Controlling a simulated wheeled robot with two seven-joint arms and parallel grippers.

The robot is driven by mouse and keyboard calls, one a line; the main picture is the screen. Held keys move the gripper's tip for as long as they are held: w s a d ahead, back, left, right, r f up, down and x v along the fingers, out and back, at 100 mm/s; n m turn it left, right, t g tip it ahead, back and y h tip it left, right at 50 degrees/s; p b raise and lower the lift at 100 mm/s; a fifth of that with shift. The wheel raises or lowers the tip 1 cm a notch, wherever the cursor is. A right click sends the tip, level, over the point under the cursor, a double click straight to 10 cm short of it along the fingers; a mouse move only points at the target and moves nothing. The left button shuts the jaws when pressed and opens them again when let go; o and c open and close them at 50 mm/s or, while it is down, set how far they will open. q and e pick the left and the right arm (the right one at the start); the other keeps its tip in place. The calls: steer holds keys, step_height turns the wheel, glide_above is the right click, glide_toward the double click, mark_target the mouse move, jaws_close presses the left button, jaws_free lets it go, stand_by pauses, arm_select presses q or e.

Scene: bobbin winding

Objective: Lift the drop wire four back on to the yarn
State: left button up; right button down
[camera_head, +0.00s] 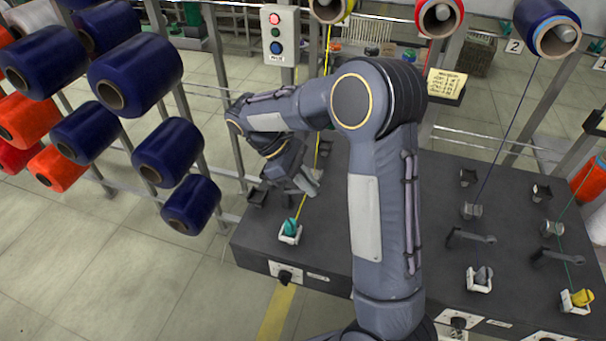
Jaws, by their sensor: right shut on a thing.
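My right gripper (308,183) is over the leftmost station of the dark machine top, close beside the yellow yarn (304,206). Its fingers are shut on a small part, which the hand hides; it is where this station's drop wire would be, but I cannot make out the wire. The yellow yarn runs down past the hand to a teal bobbin (291,227) in a white holder. Whether the wire touches the yarn cannot be seen. My left gripper is not in view.
My right arm hides the station beside it. Drop wires show at two right stations, a nearer one (470,237) and a farther one (556,257). Blue yarn cones (135,75) hang at left. A button box (281,35) and yellow note (446,84) stand behind.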

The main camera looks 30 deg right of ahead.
steer(key=shift+w+a+r+h+p, duration=0.15)
steer(key=shift+h+p, duration=0.15)
steer(key=shift+p, duration=0.05)
steer(key=c, duration=1.5)
jaws_free()
steer(key=shift+v, duration=3.9)
steer(key=shift+w, duration=0.15)
